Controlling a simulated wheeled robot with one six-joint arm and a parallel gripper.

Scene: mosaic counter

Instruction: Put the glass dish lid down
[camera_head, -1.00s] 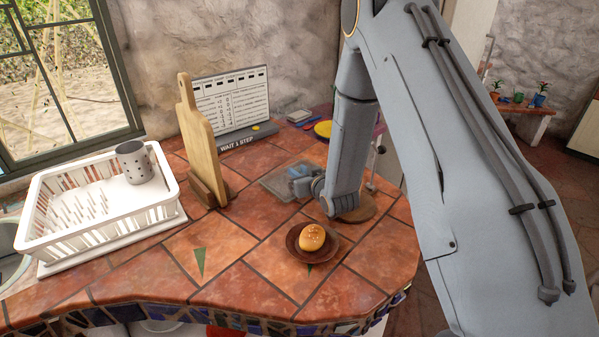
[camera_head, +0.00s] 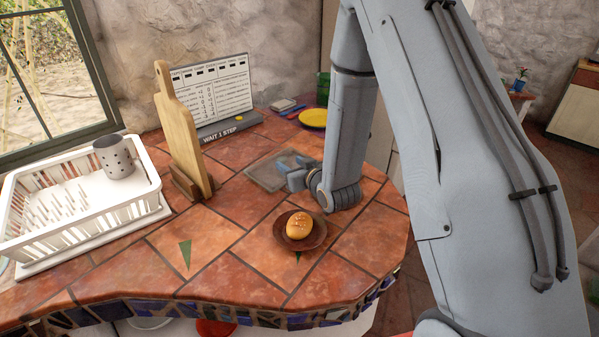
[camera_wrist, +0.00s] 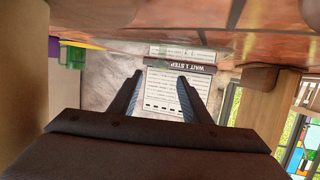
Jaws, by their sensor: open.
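A flat, clear, greyish glass piece (camera_head: 265,178) lies on the tiled counter behind the brown plate in the head view. I cannot tell whether it is the dish, its lid or both. My gripper (camera_head: 288,163) is low over its right part, pointing away toward the back of the counter, and partly hides it. In the wrist view my gripper's two fingers (camera_wrist: 158,85) stand wide apart with nothing between them. No lid shows clearly in the wrist view.
A bun (camera_head: 299,226) sits on a brown plate (camera_head: 281,240) in front. A wooden board (camera_head: 180,130) stands left, beside a white rack (camera_head: 95,228) with a grey cup (camera_head: 115,157). A sign (camera_head: 215,100) and yellow plate (camera_head: 313,118) are behind. Front-left tiles are clear.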

